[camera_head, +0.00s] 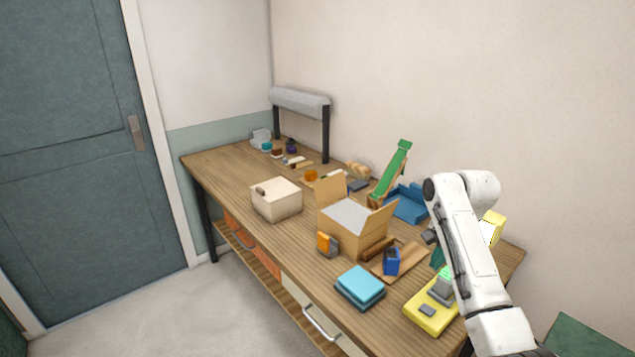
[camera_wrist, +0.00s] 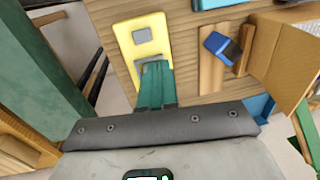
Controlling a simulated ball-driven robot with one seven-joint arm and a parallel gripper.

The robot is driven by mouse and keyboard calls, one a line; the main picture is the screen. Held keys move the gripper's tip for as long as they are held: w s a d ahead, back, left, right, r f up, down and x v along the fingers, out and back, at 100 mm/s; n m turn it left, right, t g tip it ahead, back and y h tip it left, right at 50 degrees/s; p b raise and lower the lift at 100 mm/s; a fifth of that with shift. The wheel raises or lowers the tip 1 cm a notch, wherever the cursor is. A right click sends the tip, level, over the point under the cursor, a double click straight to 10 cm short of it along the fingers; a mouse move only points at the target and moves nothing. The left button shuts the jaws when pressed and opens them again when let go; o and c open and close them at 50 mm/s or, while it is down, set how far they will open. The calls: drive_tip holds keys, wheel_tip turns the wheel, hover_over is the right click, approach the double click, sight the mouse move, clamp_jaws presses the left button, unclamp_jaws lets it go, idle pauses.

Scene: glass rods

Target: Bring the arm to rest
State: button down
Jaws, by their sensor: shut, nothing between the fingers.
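My white arm (camera_head: 468,250) reaches in from the lower right of the head view, raised and bent over the near right end of the wooden table. In the wrist view my gripper (camera_wrist: 155,84) has its teal fingers shut together with nothing between them. The fingers overlap the near end of a yellow board (camera_wrist: 140,48) with grey pieces on it; I cannot tell the height between them. In the head view the gripper (camera_head: 437,258) is mostly hidden behind the arm, and the yellow board (camera_head: 421,319) lies below it.
The table (camera_head: 228,165) holds an open cardboard box (camera_head: 362,235), a closed cream box (camera_head: 276,204), a light-blue stack (camera_head: 360,283), a blue item (camera_head: 391,262), a blue tray (camera_head: 407,205) and a green ramp (camera_head: 392,170). The wall runs behind; the floor at left is clear.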

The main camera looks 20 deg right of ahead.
drive_tip(key=s+a+f+n+b, duration=0.2)
drive_tip(key=s+a+f+n, duration=0.6)
drive_tip(key=s+a+f, duration=1.05)
drive_tip(key=s+n+b, duration=0.1)
drive_tip(key=s+n, duration=0.4)
drive_tip(key=s, duration=1.3)
drive_tip(key=shift+s+a+f+g+h, duration=0.3)
drive_tip(key=shift+s+a+f+h, duration=0.05)
drive_tip(key=shift+s+h, duration=0.05)
